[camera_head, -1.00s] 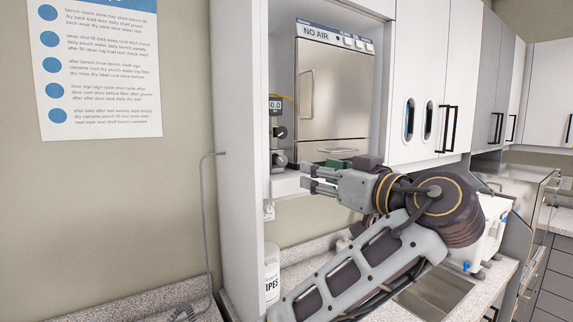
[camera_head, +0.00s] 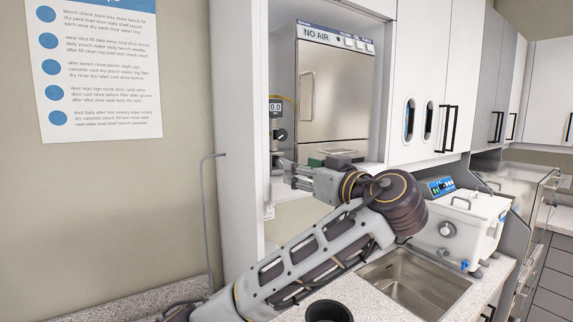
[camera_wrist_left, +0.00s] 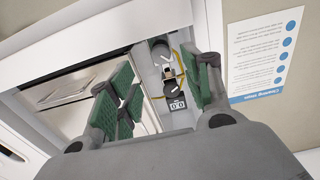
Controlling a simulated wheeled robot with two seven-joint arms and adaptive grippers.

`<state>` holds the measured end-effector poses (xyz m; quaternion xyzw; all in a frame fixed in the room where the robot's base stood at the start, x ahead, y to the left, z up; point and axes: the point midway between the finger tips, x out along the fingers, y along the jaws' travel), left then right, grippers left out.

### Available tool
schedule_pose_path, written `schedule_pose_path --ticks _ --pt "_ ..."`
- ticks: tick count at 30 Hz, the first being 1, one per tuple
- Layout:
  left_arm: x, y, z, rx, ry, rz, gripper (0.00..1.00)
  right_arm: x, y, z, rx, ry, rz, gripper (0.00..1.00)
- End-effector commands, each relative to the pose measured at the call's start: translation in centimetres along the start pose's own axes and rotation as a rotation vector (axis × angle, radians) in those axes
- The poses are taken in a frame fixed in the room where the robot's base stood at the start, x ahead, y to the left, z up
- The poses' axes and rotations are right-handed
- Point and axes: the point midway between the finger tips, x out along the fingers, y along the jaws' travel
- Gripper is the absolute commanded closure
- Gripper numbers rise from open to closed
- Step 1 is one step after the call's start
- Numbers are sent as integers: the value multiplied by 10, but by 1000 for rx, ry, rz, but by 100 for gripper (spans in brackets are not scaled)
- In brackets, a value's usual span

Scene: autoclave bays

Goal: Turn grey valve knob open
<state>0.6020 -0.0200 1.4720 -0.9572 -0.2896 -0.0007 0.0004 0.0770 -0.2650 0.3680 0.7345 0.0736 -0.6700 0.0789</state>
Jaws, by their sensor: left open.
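The grey valve knob (camera_wrist_left: 160,48) shows in the left wrist view, on a narrow panel beside the autoclave, between my spread fingers in the picture. A dark dial (camera_wrist_left: 172,88) and a small 0.0 display (camera_wrist_left: 177,103) sit on the same panel. In the head view the dark dial (camera_head: 280,135) is clear, and the knob below it is mostly hidden behind my fingers. My left gripper (camera_head: 287,172) is open and empty, its fingers pointing at the lower part of this panel. It also shows in the left wrist view (camera_wrist_left: 167,68), with green pads apart. I cannot tell whether it touches the knob.
The autoclave (camera_head: 333,90) stands in an open white cabinet bay; its side wall (camera_head: 238,150) is close left of my gripper. A grey pipe (camera_head: 205,220) runs along the wall. Below are a sink (camera_head: 415,282), a white bath (camera_head: 460,225) and a black cup (camera_head: 328,312).

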Motion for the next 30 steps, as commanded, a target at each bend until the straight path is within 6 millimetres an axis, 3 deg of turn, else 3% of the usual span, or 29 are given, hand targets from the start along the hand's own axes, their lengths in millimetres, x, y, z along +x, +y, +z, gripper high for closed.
schedule_pose_path --ticks 8,18,30 --pt "20 -2 -1 1 0 -4 51 -7 -1 -1 1 0 -1 60" --pt "61 -1 -1 1 -1 -3 51 -20 -2 -2 2 1 -3 60" --pt "73 -1 1 0 -2 -1 51 -23 -2 -3 2 0 -2 60"
